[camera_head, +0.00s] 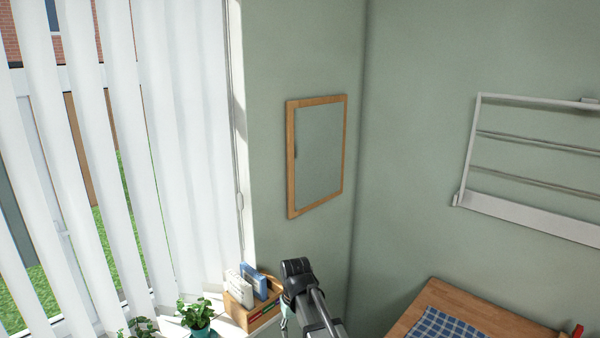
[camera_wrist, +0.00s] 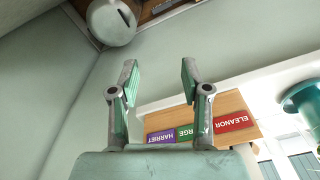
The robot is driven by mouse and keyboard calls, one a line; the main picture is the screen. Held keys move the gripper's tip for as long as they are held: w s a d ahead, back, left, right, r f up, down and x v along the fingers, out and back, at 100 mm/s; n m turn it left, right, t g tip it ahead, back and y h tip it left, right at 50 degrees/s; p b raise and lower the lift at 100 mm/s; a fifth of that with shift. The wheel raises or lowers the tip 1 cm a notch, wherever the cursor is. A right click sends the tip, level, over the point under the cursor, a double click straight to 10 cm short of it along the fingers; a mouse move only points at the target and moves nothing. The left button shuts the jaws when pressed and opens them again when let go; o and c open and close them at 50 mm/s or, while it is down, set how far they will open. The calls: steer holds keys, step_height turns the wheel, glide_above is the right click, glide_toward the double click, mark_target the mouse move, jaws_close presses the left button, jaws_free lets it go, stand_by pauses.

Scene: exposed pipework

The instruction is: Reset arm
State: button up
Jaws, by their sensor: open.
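My gripper (camera_wrist: 158,75) is in the wrist view, with its two grey and green fingers spread apart and nothing between them. Part of my arm (camera_head: 308,298) rises from the bottom middle of the head view, close to the wall corner. It stands just right of a wooden organiser (camera_head: 262,312) on the windowsill. The organiser also shows upside down beyond the right finger in the wrist view (camera_wrist: 238,104), with purple, green and red name labels. My fingertips cannot be made out in the head view.
Plants (camera_head: 198,316) stand on the sill beside white vertical blinds (camera_head: 165,140). A wood-framed panel (camera_head: 318,150) and a white rack (camera_head: 530,215) hang on green walls. A wooden surface with a blue checked cloth (camera_head: 443,326) is lower right. The upper middle is clear.

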steer(key=s+d+f+m, duration=0.5)
steer(key=s+d+f, duration=1.3)
steer(key=d+f, duration=0.15)
steer(key=s+f+g+b, duration=0.7)
steer(key=s+f+b, duration=0.3)
steer(key=s+f, duration=1.7)
steer(key=shift+s+a, duration=0.4)
steer(key=shift+s, duration=0.15)
